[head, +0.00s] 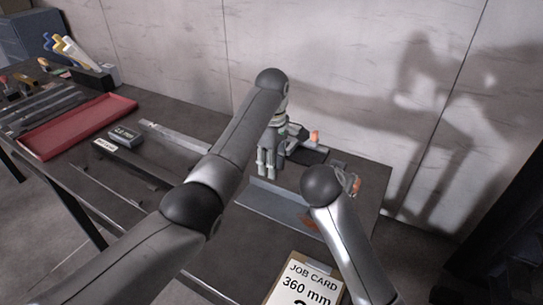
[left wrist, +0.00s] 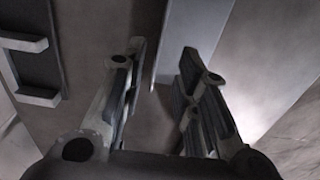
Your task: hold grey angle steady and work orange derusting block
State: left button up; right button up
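The grey angle (head: 262,204) lies on the bench below my left gripper, its right part hidden behind my right arm. It also shows in the left wrist view (left wrist: 192,38), beyond the fingers. My left gripper (head: 266,168) points down above and behind the angle. Its fingers are apart with nothing between them in the left wrist view (left wrist: 163,88). A small orange-brown patch (head: 308,222) shows at the angle beside my right arm; I cannot tell whether it is the block or rust. My right gripper (head: 354,184) is mostly hidden behind its own wrist.
An orange-tipped fixture (head: 314,135) stands behind my left gripper. A job card (head: 300,283) lies at the front. A red tray (head: 75,128), a dark labelled block (head: 125,137) and metal strips lie left. The wall (head: 340,60) closes the back.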

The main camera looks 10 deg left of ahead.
aim_at(272, 185)
pick_arm(q)
notch_tip(272, 185, down, 8)
jog(key=shift+r, duration=0.1)
dwell(0.4)
grip_shut()
